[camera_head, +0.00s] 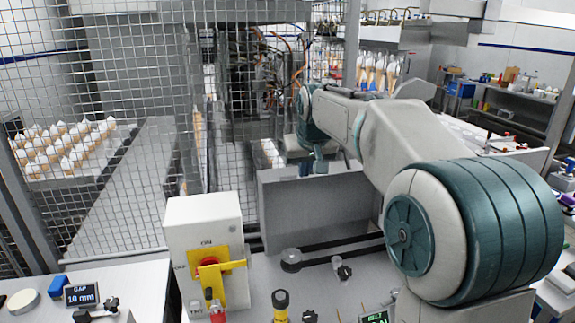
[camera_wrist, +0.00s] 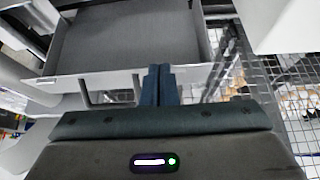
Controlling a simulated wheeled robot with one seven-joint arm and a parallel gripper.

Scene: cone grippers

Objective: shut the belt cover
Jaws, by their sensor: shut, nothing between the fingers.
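A grey panel, which looks like the belt cover (camera_head: 305,212), stands upright behind the bench top in the head view. It also shows in the wrist view as a wide grey panel with a raised pale rim (camera_wrist: 100,84). My gripper (camera_head: 313,170) is at the panel's top edge in the head view, partly hidden by my arm. In the wrist view my two dark fingers (camera_wrist: 159,72) are together, with nothing between them. Their tips overlap the panel's rim. I cannot tell whether they touch it. The belt behind the panel is mostly hidden.
A wire mesh fence (camera_head: 110,130) stands at the left. A white switch box (camera_head: 202,212) with a red and yellow rotary switch is left of the panel. Small knobs (camera_head: 280,299) rise from the bench front. Rows of cones (camera_head: 65,148) lie behind the mesh.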

